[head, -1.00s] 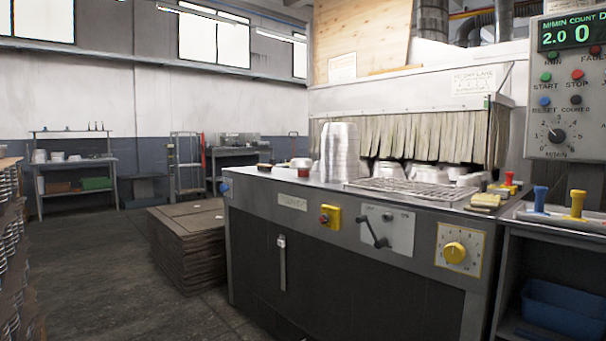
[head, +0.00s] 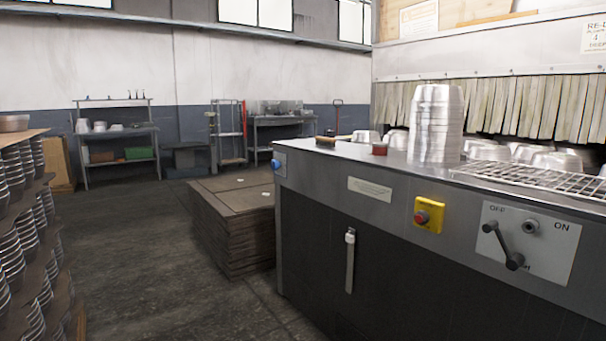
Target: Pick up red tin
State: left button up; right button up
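The red tin (head: 379,149) is small and stands on the steel top of the machine (head: 330,165), near its left end. It is to the left of a tall stack of silver pans (head: 436,124). A brush with a wooden handle (head: 327,141) lies to its left, and a silver pan sits behind it. Neither of my grippers shows in the head view.
A wire rack (head: 535,178) lies on the machine top at right, with several pans behind it by the strip curtain. Stacked brown boards (head: 232,225) stand left of the machine. Piled pans (head: 25,220) line the left edge. The floor (head: 130,255) between is clear.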

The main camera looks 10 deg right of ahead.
aim_at(380, 149)
jog(key=i, duration=0.6)
jog(key=i+j+z, duration=0.1)
jog(key=i, duration=0.55)
jog(key=i+j, duration=0.15)
jog(key=i, duration=0.45)
jog(key=z, duration=0.05)
